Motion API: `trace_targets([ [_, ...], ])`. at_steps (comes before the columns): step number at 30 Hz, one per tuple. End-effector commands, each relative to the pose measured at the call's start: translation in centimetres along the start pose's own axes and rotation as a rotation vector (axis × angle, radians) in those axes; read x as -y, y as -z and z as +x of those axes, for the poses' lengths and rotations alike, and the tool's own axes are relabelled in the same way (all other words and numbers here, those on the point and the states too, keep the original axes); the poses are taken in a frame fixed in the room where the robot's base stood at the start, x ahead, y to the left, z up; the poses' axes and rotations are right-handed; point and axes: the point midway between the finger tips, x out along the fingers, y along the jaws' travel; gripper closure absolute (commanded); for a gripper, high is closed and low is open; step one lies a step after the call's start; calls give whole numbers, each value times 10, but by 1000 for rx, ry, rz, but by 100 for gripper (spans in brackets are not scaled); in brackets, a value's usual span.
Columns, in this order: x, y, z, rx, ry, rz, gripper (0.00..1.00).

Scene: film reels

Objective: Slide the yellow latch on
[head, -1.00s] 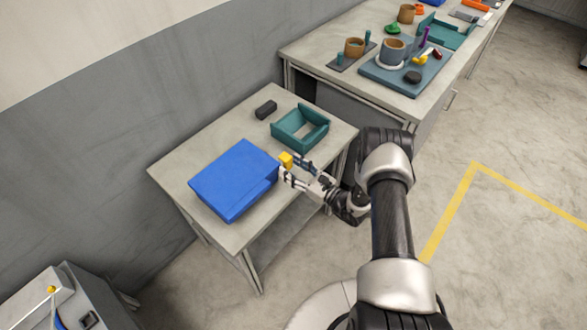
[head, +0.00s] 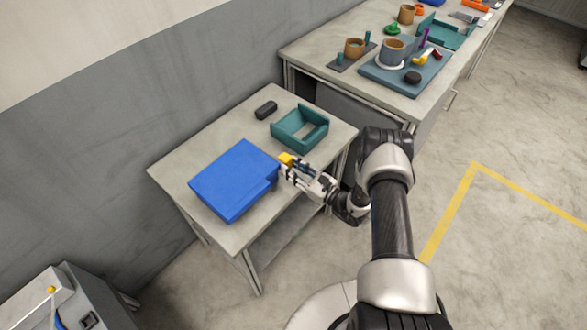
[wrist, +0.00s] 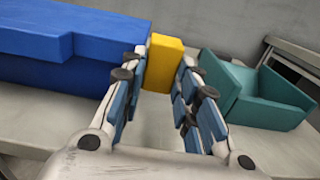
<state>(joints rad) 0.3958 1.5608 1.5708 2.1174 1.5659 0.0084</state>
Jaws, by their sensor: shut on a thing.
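The yellow latch (head: 286,158) is a small upright block beside the right end of the blue case (head: 232,181). In the wrist view the latch (wrist: 163,62) stands between my fingertips, close to the blue case (wrist: 60,50). My gripper (head: 290,167) is at the case's right end, and its fingers (wrist: 160,85) are closed on the two sides of the latch. Whether the latch touches the case is hard to tell. The lower part of the latch is partly hidden by my fingers in the head view.
A teal open tray (head: 284,136) sits behind the latch, to the right in the wrist view. A dark block (head: 266,109) lies at the back of the grey table (head: 205,150). A second bench (head: 340,85) with cups and tools stands at the upper right.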

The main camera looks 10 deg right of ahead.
Motion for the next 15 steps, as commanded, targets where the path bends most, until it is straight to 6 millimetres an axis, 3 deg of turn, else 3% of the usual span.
trace_targets([
  [5,-8,0,0,-1,-2,3,100],
  [11,-36,-1,0,-1,-2,4,100],
  [15,-38,0,0,-1,0,0,100],
])
